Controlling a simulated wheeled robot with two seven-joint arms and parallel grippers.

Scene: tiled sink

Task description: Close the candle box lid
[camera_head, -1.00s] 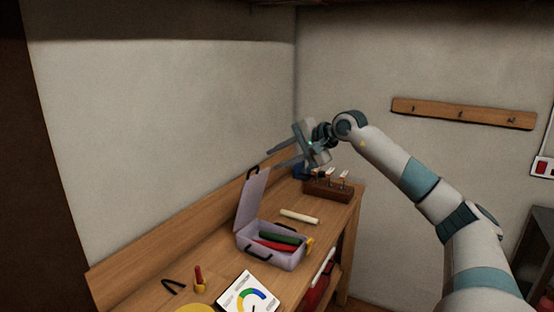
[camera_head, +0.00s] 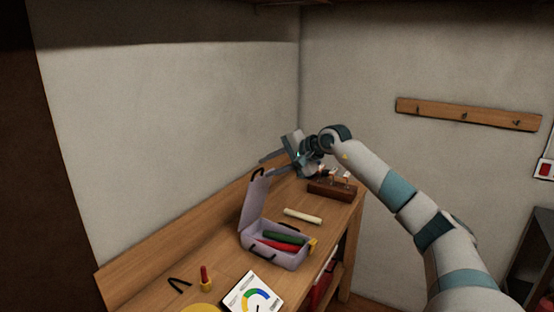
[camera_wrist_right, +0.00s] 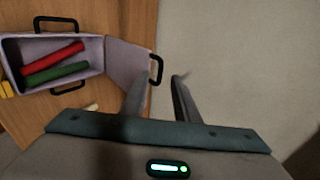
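The candle box (camera_head: 280,257) is pale lilac and sits on the wooden workbench with its lid (camera_head: 254,205) standing open. A red candle (camera_head: 277,246) and a green candle (camera_head: 284,238) lie inside. The lid has a black handle (camera_head: 258,174) at its top edge. My right gripper (camera_head: 268,164) is open and empty, above the bench and close to the lid's top. In the right wrist view, the lid (camera_wrist_right: 127,62) and its handle (camera_wrist_right: 156,69) lie just beyond the fingertips (camera_wrist_right: 158,78), nearer the left finger. My left gripper is out of view.
A pale candle (camera_head: 303,216) lies behind the box. A dark wooden rack (camera_head: 332,190) with tools stands at the bench's far end. A white card with a coloured dial (camera_head: 253,293) and a small red-handled item (camera_head: 205,279) lie in front. A wall runs along the left.

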